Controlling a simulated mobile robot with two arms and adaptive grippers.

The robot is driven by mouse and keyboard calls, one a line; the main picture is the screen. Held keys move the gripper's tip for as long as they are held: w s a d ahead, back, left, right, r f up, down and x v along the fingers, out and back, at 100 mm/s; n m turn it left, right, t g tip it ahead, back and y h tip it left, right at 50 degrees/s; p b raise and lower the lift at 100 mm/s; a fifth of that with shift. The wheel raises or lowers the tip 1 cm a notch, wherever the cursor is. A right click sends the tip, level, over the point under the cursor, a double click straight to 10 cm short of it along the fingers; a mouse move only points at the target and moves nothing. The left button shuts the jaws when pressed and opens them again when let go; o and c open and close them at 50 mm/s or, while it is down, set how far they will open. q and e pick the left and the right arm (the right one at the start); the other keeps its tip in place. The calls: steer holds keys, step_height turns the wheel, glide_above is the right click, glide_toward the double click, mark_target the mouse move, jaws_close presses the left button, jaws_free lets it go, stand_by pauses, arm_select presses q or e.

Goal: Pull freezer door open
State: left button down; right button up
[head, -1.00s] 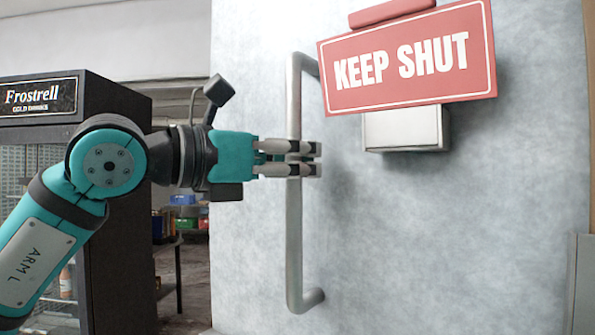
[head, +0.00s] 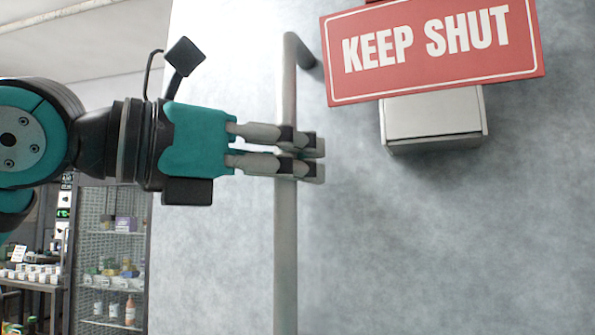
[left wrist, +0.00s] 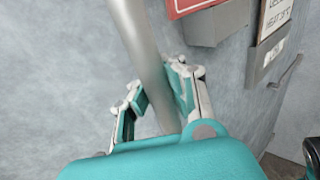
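The freezer door (head: 430,240) is a large pale grey, mottled panel filling most of the head view. Its vertical metal bar handle (head: 286,240) stands off the surface, with the upper bend visible and the lower end out of frame. My left gripper (head: 303,158) reaches in from the left, with its fingers around the bar's upper part. In the left wrist view, the handle (left wrist: 143,45) runs between the fingers, which look closed on it. Whether the door stands away from its frame cannot be told. My right gripper is not seen.
A red "KEEP SHUT" sign (head: 432,48) hangs on the door above a grey box (head: 432,118), right of the handle. At the left, behind my arm, stands a mesh-sided shelf (head: 112,270) with small goods. More signs (left wrist: 270,40) show in the left wrist view.

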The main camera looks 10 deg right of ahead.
arm_select(q)
steer(key=shift+a+r, duration=0.25)
steer(key=shift+a, duration=0.2)
steer(key=c, duration=2)
jaws_free()
steer(key=shift+c, duration=0.2)
steer(key=o, duration=0.9)
steer(key=shift+w+a+f, duration=0.1)
steer(key=shift+a+f, duration=0.1)
steer(key=shift+a, duration=0.25)
steer(key=shift+d, duration=0.1)
steer(key=v, duration=1.2)
steer(key=shift+f, duration=0.1)
